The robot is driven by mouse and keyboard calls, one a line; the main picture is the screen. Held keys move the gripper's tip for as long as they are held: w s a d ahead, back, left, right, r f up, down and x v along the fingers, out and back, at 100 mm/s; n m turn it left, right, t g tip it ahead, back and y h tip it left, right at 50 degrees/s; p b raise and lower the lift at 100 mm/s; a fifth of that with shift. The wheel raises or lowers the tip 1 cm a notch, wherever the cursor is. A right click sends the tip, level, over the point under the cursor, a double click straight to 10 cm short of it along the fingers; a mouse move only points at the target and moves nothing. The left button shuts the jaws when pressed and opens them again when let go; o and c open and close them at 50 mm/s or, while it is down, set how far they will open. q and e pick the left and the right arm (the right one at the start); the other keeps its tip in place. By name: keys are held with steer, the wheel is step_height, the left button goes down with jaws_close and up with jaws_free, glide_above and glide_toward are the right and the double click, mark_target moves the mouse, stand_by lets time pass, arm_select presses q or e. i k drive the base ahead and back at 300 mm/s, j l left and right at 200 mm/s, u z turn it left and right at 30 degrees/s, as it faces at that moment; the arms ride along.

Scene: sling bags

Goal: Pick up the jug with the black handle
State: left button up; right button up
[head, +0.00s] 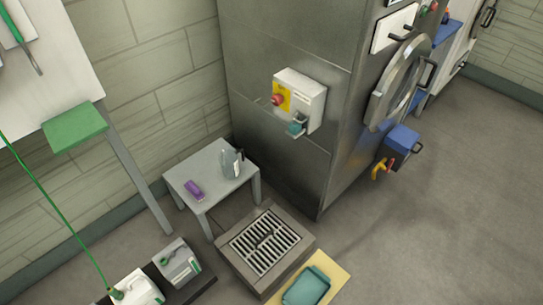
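A small grey jug (230,164) with what looks like a dark handle on its right side stands upright on a low grey table (209,175). The handle colours of these two are hard to tell, and the white one is cut off by the bottom edge. Neither of my grippers shows in the head view.
A purple object (194,189) lies on the low table. A floor grate (264,243) and a teal tub (306,287) are in front. A tall metal machine (285,100) stands right of the table. The floor at the right (450,200) is clear.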

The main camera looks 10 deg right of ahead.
mark_target(229, 158)
steer(key=i+j+z, duration=0.2)
steer(key=j+z, duration=0.15)
steer(key=i+j+z, duration=0.15)
steer(key=j+z, duration=0.25)
steer(key=i+j+z, duration=0.1)
steer(key=j+z, duration=0.25)
